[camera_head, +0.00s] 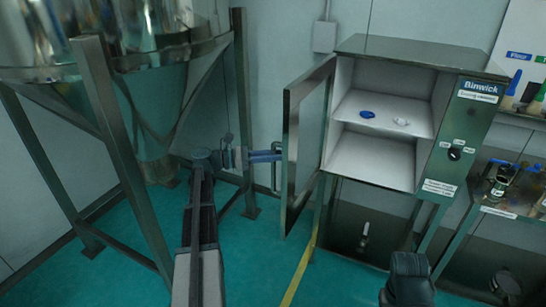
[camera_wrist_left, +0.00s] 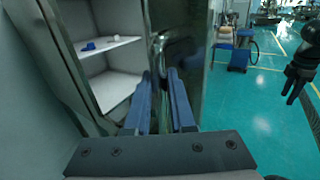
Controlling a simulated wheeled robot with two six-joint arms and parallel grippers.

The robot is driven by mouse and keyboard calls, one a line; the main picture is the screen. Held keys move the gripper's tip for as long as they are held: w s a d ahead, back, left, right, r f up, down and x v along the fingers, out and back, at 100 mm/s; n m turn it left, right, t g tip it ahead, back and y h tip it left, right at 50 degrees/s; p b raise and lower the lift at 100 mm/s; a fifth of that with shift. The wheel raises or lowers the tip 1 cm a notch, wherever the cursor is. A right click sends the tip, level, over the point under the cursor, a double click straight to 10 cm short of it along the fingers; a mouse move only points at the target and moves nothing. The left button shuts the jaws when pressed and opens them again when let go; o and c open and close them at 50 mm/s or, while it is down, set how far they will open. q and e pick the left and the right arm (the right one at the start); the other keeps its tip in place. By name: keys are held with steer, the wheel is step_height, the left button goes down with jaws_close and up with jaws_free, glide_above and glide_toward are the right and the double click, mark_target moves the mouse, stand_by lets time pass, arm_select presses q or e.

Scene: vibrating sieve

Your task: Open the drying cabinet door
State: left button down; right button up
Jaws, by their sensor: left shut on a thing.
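The drying cabinet (camera_head: 443,140) stands at the right with its door (camera_head: 291,150) swung wide open to the left. A shelf (camera_head: 385,113) shows inside. My left gripper (camera_head: 275,155) has blue fingers shut on the door handle (camera_head: 274,176), on the door's outer side. In the left wrist view, the left gripper (camera_wrist_left: 160,103) has its fingers at the door (camera_wrist_left: 180,60), with the open cabinet to the left. The fingers hide part of the handle. A dark part of my right arm (camera_head: 408,280) shows low in the head view; its fingertips cannot be made out.
A blue dish (camera_head: 367,114) and a white dish (camera_head: 401,122) rest on the shelf. A large metal hopper on a frame (camera_head: 120,145) stands at the left, close to my left arm. A side table (camera_head: 500,213) stands at the right. Green floor is open before the cabinet.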

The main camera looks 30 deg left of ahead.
arm_select(q)
steer(key=c, duration=0.8)
jaws_free()
steer(key=shift+w, duration=0.2)
steer(key=shift+o, duration=0.2)
steer(key=shift+s, duration=0.1)
steer(key=v, duration=1.3)
steer(key=shift+s+a, duration=0.2)
steer(key=shift+a, duration=0.15)
steer(key=shift+r, duration=0.1)
